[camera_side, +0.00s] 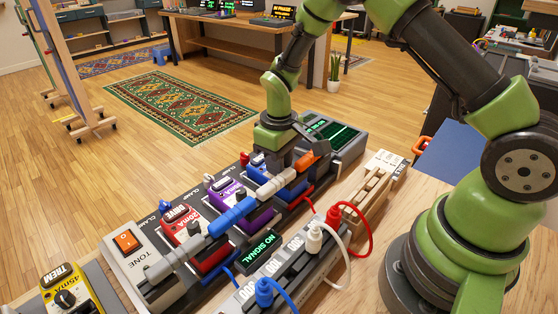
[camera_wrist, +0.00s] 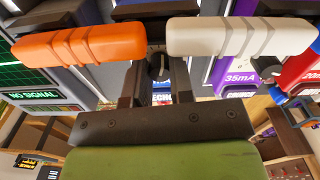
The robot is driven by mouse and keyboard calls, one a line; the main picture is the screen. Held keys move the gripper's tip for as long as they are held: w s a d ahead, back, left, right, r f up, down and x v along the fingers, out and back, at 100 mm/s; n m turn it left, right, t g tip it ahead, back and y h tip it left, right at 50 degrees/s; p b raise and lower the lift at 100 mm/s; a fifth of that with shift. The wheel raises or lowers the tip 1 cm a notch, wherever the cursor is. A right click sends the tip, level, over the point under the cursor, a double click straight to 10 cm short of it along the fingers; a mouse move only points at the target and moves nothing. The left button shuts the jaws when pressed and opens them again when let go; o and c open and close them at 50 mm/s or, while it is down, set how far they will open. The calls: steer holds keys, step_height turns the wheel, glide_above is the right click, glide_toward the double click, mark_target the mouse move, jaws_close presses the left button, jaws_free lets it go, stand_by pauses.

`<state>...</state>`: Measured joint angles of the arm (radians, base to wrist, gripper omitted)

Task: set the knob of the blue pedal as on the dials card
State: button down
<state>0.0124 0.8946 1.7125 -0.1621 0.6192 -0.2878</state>
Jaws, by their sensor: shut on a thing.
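In the side view my gripper (camera_side: 284,157) is low over the pedal row, between the white and orange clamp handles, and hides the knob.
The white handle (camera_side: 275,186) and orange handle (camera_side: 306,161) flank my gripper closely. A purple pedal (camera_side: 230,193) and red pedal (camera_side: 186,227) stand to the left, with a blue handle (camera_side: 232,214). A yellow pedal (camera_side: 66,297) is front left. Plugs and cables lie in front.

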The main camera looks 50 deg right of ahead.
steer(key=shift+n, duration=1.6)
steer(key=c, duration=1)
jaws_free()
steer(key=shift+m, duration=0.3)
